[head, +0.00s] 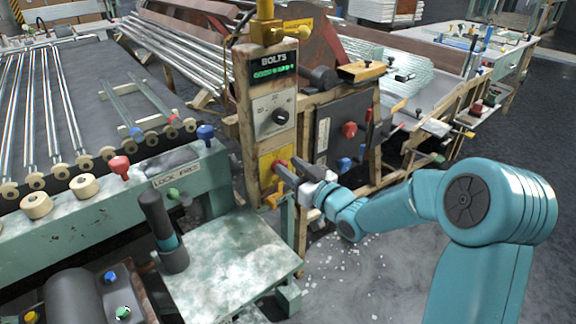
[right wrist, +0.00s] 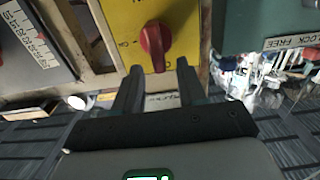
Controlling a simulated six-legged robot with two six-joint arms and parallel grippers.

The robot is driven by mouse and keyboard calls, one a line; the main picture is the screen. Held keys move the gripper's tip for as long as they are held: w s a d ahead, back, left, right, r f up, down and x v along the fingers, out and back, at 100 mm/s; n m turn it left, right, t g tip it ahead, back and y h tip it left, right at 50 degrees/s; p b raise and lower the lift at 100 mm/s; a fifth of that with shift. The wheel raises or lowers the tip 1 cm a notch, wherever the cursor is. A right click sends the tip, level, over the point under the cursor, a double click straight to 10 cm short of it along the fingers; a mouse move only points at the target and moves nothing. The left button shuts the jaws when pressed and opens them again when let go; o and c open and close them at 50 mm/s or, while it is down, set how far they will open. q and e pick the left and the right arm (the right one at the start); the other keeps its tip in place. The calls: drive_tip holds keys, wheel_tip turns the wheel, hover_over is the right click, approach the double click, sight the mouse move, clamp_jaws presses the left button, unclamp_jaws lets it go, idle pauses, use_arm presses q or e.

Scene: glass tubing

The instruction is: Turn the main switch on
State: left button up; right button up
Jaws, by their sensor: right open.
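The main switch is a red rotary knob (right wrist: 155,43) on a yellow plate (right wrist: 183,22), low on the wooden post below the BOLTS panel. In the head view the yellow plate (head: 267,167) and a little of the red knob (head: 281,163) show behind my gripper. My right gripper (right wrist: 158,72) is open and empty. In the wrist view its fingertips lie to either side of the knob's lower end; I cannot tell whether they touch it. It also shows in the head view (head: 287,170), reaching the plate from the right. My left gripper is not in view.
A grey panel with a black dial (head: 281,117) and a lit BOLTS display (head: 273,67) sit above. A dark box with a red knob (head: 349,129) stands right of the post. A mottled table (head: 235,265) bears a dark upright cylinder (head: 160,220). Floor at right is clear.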

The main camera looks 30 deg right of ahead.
drive_tip(key=shift+w, duration=0.75)
clamp_jaws()
